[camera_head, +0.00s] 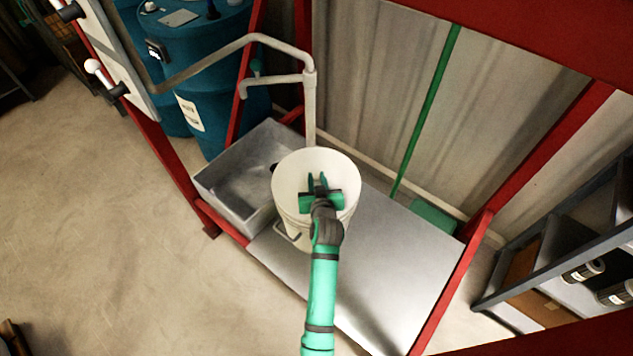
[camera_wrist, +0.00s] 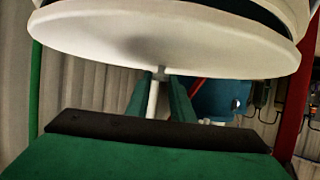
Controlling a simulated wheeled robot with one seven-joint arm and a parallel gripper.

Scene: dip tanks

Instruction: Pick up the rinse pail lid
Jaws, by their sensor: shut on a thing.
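The rinse pail lid (camera_head: 293,172) is a white disc over the top of the white rinse pail (camera_head: 300,238) in the head view. My gripper (camera_head: 318,184) is above the middle of the lid. In the wrist view the lid's pale face (camera_wrist: 110,38) fills the upper part. The green fingers (camera_wrist: 160,88) are shut at the lid's small central handle, which they mostly hide. Dark gaps show past the lid's edge in the wrist view, but I cannot tell whether the lid is touching the pail's rim.
The pail stands on a metal bench (camera_head: 385,270) beside a grey sink basin (camera_head: 225,205). A grey pipe (camera_head: 310,115) rises behind the pail. Red frame posts (camera_head: 455,290) flank the bench. A green-handled tool (camera_head: 425,110) leans at the back wall. Blue drums (camera_head: 215,85) stand behind.

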